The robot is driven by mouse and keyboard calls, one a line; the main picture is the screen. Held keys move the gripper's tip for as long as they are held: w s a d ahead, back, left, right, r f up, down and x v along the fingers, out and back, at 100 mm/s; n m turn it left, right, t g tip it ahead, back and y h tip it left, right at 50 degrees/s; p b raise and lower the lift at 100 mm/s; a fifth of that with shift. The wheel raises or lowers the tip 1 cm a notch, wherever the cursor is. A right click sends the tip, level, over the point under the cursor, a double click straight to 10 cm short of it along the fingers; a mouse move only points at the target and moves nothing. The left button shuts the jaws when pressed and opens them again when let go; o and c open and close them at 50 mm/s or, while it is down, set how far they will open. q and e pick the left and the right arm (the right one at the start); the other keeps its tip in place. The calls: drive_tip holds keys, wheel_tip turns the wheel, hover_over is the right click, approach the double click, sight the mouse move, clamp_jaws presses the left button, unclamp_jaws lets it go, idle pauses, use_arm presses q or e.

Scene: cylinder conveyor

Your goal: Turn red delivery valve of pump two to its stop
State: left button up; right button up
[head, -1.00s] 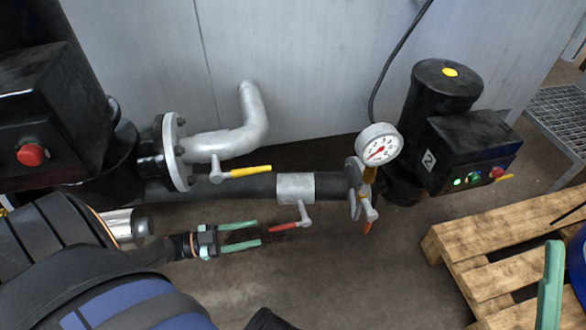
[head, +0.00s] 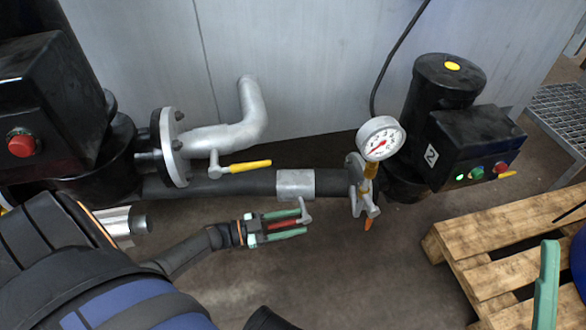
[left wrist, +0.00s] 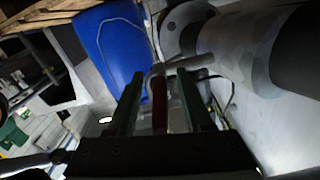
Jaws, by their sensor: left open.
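The red valve handle (head: 284,224) points left from the grey valve body (head: 296,184) on the dark pipe of pump two (head: 445,115). My left gripper (head: 304,219) is open, its two green fingers on either side of the red handle, with the tips close to the grey lever hub. In the left wrist view the red handle (left wrist: 159,103) lies between the two fingers (left wrist: 160,98); I cannot tell whether either finger touches it. A green finger of my right gripper (head: 547,285) shows at the lower right; its opening cannot be judged.
A pressure gauge (head: 381,138) and an orange-handled valve (head: 368,222) stand right of the red handle. A yellow-handled valve (head: 248,167) is above left. A wooden pallet (head: 500,232) lies at the right. The floor below the gripper is clear.

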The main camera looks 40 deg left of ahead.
use_arm(q)
clamp_jaws()
idle(0.4)
idle(1.0)
